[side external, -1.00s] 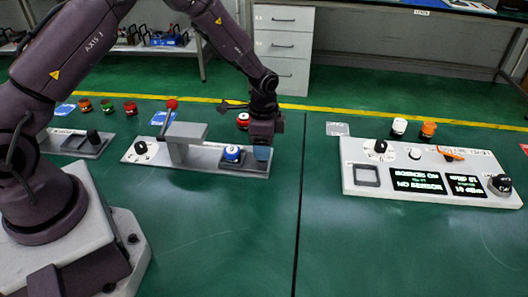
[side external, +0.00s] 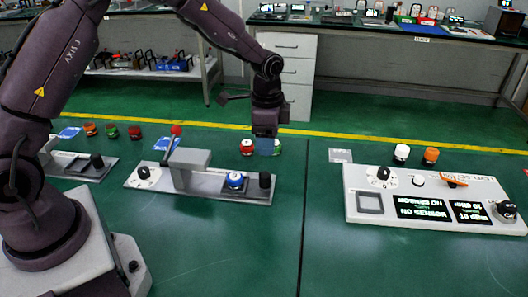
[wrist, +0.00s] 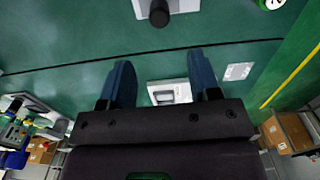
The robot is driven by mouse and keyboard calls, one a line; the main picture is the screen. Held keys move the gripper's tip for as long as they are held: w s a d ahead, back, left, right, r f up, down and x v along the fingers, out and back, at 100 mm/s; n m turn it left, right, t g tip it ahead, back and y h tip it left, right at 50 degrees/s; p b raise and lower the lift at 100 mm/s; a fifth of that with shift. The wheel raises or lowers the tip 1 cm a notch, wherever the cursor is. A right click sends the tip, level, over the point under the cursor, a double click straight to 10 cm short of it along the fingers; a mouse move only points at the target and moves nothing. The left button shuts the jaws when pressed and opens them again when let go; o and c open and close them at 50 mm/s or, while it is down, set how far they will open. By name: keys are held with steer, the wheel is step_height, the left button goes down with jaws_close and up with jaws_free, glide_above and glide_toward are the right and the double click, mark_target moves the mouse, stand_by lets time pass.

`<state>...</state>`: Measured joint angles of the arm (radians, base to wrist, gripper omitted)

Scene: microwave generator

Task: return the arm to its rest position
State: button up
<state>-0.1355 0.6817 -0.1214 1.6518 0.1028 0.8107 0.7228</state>
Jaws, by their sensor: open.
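My arm reaches over the green bench from the left in the side external view. My gripper (side external: 266,150) hangs above the bench, beyond the right end of the grey fixture plate (side external: 215,195). In the wrist view its two blue fingers (wrist: 160,85) are spread wide with nothing between them. A blue and white round part (side external: 235,180) sits in the fixture's recess, next to a black knob (side external: 265,180). In the side external view the gripper partly covers the gap between a red and white piece (side external: 246,147) and a green one (side external: 277,147).
A white control panel (side external: 430,195) with lit displays stands at the right. A lever with a red tip (side external: 176,130) rises from the fixture. Small coloured pieces (side external: 112,131) stand at the back left. Green bench between fixture and panel is clear.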

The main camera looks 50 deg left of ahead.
steer(key=s+d+r+n+t, duration=0.1)
steer(key=s+r+n, duration=0.3)
steer(key=s+r, duration=0.6)
steer(key=s+d+r+n+t, duration=0.1)
steer(key=s+r+n+t, duration=0.3)
steer(key=s+r, duration=0.6)
steer(key=s, duration=0.5)
steer(key=shift+n+t, duration=0.3)
